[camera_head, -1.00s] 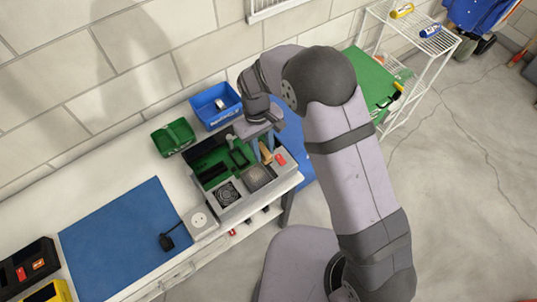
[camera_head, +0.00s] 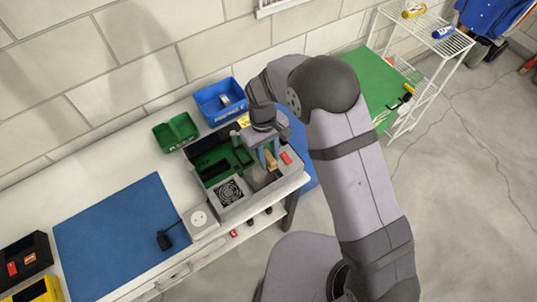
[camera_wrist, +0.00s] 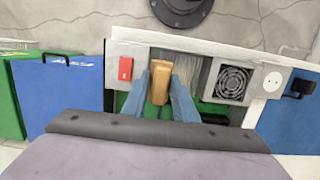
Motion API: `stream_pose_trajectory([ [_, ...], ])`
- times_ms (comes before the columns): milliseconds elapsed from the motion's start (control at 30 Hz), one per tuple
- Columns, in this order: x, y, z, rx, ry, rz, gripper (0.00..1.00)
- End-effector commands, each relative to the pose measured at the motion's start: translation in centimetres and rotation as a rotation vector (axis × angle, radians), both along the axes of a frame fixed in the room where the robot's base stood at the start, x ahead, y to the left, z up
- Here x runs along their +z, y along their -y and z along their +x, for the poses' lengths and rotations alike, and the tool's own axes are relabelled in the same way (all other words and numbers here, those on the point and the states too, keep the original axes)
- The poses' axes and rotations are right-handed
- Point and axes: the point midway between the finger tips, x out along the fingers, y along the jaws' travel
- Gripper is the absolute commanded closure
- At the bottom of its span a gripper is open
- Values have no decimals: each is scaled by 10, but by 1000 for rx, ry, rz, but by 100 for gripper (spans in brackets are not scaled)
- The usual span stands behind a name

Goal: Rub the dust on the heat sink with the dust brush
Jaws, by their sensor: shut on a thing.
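The dust brush with a tan wooden handle (camera_head: 271,161) is held between the blue fingers of my gripper (camera_head: 267,158). In the wrist view the handle (camera_wrist: 160,82) stands between both fingertips (camera_wrist: 160,92), and the brush's bristles are hidden. The heat sink (camera_head: 257,181) is in the open grey case, partly covered by my gripper and the brush. Its grey fins (camera_wrist: 192,70) show beside the brush in the wrist view. Whether the bristles touch the fins, and any dust, cannot be made out.
The grey case (camera_head: 238,211) also holds a fan (camera_head: 229,192) and a red switch (camera_head: 286,158). A socket block (camera_head: 200,218) adjoins it. A green bin (camera_head: 175,132) and a blue bin (camera_head: 220,101) stand behind. The blue mat (camera_head: 115,235) is mostly clear.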

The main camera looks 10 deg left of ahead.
Motion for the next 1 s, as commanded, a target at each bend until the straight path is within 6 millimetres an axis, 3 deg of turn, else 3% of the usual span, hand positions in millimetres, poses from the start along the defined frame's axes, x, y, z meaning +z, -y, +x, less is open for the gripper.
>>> stream_pose_trajectory([
  [133, -22, 0, 0, 0, -1, -1, 98],
  [900, -21, -50, -50, 2, -1, 0, 100],
  [1000, -20, -45, -45, -3, 1, 0, 100],
])
